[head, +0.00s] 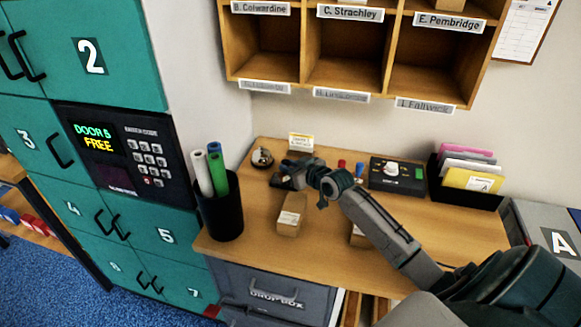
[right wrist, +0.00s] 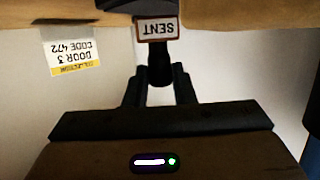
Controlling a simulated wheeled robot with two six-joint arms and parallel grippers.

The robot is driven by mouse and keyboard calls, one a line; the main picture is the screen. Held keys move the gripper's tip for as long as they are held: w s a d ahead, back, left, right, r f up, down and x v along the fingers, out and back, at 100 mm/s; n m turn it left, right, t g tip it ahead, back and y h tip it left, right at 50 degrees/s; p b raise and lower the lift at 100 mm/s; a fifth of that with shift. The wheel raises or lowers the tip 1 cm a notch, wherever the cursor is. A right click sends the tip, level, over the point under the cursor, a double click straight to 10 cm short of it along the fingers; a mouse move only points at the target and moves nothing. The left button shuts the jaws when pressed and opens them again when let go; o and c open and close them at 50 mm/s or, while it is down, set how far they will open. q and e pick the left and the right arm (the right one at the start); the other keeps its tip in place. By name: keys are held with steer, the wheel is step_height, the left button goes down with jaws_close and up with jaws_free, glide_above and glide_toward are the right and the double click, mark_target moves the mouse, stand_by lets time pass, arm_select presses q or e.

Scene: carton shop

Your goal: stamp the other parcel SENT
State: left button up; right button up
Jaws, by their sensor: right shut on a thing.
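My right gripper (head: 287,178) is over the back left of the wooden desk, near the bell. In the right wrist view its fingers (right wrist: 160,82) are shut on the dark handle of a stamp (right wrist: 157,30), whose SENT label reads upside down. I cannot make the stamp out in the head view. One small brown parcel (head: 291,215) with a white label stands on the desk, in front of the gripper and apart from it. Another brown parcel (head: 357,236) is mostly hidden behind my right arm. No SENT mark can be made out on either. My left gripper is not in view.
A bell (head: 262,157) and a collection card (head: 301,142) stand at the back. Red and blue-topped items (head: 342,165), a black device (head: 397,174) and a folder holder (head: 466,190) are further right. A black cup with rolls (head: 220,212) stands front left.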

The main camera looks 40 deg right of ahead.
steer(key=shift+f, duration=0.4)
stand_by(0.6)
steer(key=shift+r, duration=0.1)
step_height(320, 180, up, 7)
steer(key=p, duration=0.5)
stand_by(0.3)
